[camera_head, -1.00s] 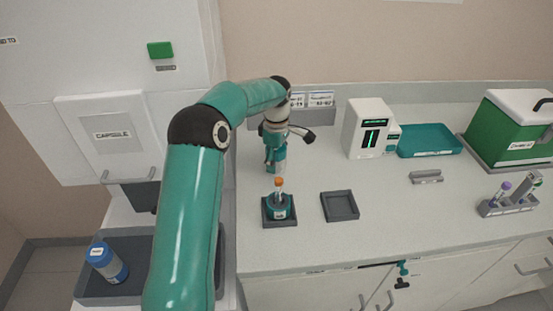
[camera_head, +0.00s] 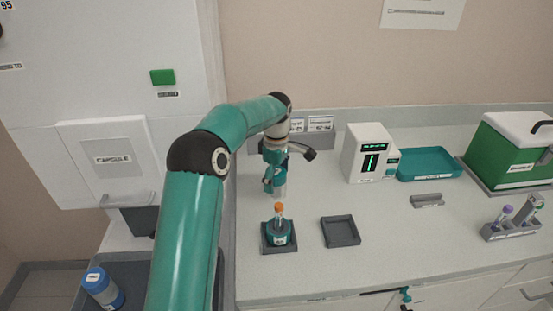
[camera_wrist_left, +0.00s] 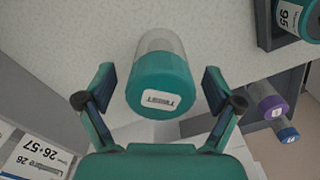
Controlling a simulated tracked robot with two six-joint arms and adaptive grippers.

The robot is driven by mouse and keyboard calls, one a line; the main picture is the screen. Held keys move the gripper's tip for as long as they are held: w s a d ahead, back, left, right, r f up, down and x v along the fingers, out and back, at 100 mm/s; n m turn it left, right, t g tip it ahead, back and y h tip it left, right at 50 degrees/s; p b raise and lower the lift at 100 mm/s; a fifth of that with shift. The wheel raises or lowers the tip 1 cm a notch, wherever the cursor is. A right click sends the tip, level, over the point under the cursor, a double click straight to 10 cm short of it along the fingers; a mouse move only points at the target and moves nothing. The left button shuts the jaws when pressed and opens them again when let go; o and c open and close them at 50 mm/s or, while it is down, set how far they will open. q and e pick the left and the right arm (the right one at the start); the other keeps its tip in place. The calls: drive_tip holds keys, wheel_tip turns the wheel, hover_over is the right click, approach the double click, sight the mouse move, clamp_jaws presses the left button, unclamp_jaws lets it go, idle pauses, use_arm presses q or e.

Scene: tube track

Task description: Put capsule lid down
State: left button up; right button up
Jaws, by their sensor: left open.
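The capsule lid (camera_wrist_left: 160,85) has a teal labelled top and a clear body. In the left wrist view it stands between the spread fingers of my left gripper (camera_wrist_left: 160,95), with a gap on each side. In the head view my left gripper (camera_head: 275,187) points down over the counter behind the capsule base, and the pale lid (camera_head: 280,190) shows only partly at its fingers. The teal capsule base (camera_head: 279,236) sits in a dark square tray and holds a tube with an orange cap (camera_head: 279,206). My right gripper is not in view.
An empty dark square tray (camera_head: 340,232) lies right of the base. Farther right are a white device (camera_head: 367,153), a teal tray (camera_head: 428,164), a tube rack (camera_head: 511,229) and a green box (camera_head: 507,150). A blue-capped jar (camera_head: 103,289) stands at lower left. Counter between is clear.

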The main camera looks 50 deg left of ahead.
use_arm(q)
wheel_tip(320, 180, up, 10)
drive_tip(key=shift+f+p, duration=0.2)
drive_tip(key=shift+p, duration=0.2)
